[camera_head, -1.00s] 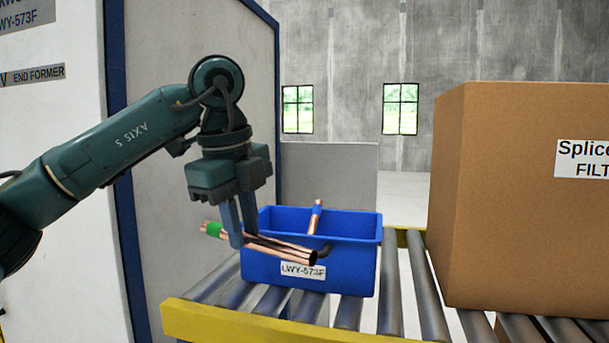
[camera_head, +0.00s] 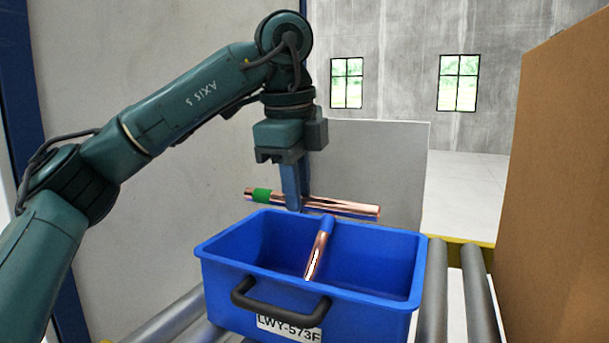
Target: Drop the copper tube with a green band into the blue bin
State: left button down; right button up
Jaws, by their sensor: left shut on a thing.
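My left gripper (camera_head: 298,203) points down and is shut on a copper tube with a green band (camera_head: 340,208). The tube is held roughly level, its green-banded end to the left of the fingers and its bare end to the right. It is above the far side of the blue bin (camera_head: 225,278), which has a black handle and a label reading LWY-573F. Another copper tube with a blue band (camera_head: 318,253) leans inside the bin, its banded end up at the far rim. My right gripper is not in view.
The bin stands on a roller conveyor (camera_head: 437,290) with a yellow side rail (camera_head: 462,240). A large cardboard box (camera_head: 560,190) stands close on the right. A grey panel (camera_head: 385,165) rises behind the bin.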

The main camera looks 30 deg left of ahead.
pick_arm(q)
jog(key=shift+f, duration=2.35)
jog(key=c, duration=1.2)
grip_release()
jog(key=shift+c, duration=0.2)
notch_tip(320, 180, up, 13)
jog(key=s, duration=0.2)
jog(key=shift+s, duration=0.3)
